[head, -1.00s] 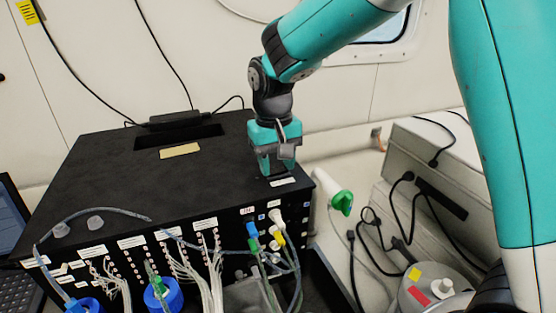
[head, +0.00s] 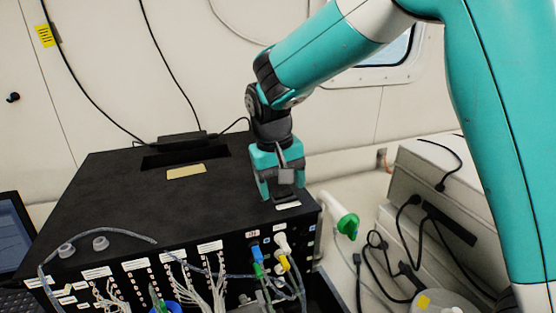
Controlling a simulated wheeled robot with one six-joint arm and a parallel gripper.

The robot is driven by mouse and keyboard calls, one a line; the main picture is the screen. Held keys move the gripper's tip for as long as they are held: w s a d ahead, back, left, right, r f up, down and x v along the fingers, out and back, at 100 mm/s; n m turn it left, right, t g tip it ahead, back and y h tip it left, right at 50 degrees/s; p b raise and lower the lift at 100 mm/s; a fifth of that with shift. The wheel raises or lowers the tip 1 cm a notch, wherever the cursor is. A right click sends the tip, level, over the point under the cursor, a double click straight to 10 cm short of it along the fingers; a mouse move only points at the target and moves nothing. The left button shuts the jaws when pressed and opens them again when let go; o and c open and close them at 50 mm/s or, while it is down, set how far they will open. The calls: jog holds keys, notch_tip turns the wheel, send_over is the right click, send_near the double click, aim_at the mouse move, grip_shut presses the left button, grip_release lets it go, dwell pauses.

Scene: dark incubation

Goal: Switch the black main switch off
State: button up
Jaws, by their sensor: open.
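The black box (head: 110,200) stands on the left and middle, its top bare near my gripper. My gripper (head: 278,196) points down over the right front part of the box top, with its teal fingers apart and nothing seen between them. A small white label (head: 288,206) lies on the top just in front of the fingers. I cannot make out the black main switch; it may be hidden by my gripper or blend into the black surface. Whether the fingertips touch the box top is not clear.
Blue, white and yellow connectors with tubes (head: 283,243) crowd the right front face. A white and green cone-shaped part (head: 342,216) sits right of the box. Cables hang by the pale cases (head: 425,205) at right. A laptop (head: 15,240) stands at left.

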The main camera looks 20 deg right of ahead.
notch_tip(320, 180, up, 17)
jog(key=a+p, duration=0.1)
jog(key=a, duration=0.1)
jog(key=shift+a, duration=0.15)
jog(key=shift+f, duration=0.1)
